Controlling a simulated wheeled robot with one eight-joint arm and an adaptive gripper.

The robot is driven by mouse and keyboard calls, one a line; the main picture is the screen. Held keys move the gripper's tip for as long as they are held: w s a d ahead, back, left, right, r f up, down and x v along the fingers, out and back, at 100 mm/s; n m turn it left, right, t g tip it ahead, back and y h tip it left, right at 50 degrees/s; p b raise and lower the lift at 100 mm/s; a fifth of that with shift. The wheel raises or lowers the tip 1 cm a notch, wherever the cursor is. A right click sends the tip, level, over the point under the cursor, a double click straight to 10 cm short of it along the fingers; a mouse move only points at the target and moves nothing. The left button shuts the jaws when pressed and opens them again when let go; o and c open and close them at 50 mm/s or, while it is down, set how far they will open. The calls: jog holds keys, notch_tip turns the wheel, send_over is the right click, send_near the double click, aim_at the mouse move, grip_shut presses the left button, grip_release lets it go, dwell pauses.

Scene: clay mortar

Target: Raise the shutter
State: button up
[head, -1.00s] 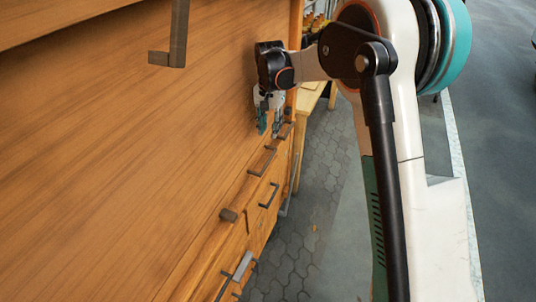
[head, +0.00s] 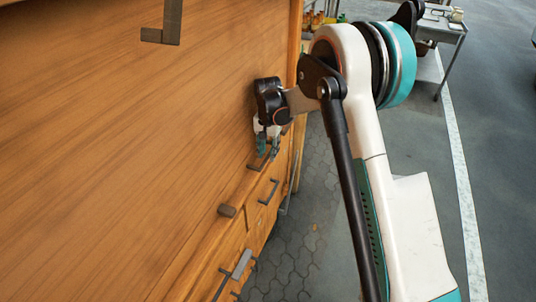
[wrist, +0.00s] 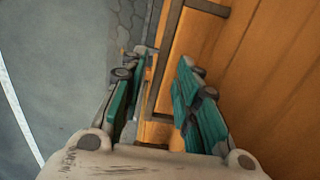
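The shutter (head: 120,150) looks to be the large wooden panel filling the left of the head view, standing closed. A grey bar handle (head: 257,167) lies along its lower edge, partly hidden by my gripper. My gripper (head: 268,150) points down just above this handle, close to the panel. In the wrist view my gripper (wrist: 156,72) is open, its two teal fingers apart. A long dark bar (wrist: 163,72) shows between the fingers, with the wooden face (wrist: 270,80) to the right. I cannot tell whether the fingers touch the bar.
Drawers with dark bar handles (head: 268,192) sit below the panel. Paved floor (head: 300,220) is open to the right; a grey table (head: 440,65) stands farther back.

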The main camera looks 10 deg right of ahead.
jog(key=shift+f, duration=0.35)
jog(key=shift+c, duration=0.5)
grip_shut()
notch_tip(320, 180, up, 29)
jog(key=p, duration=1.3)
jog(key=shift+f, duration=0.1)
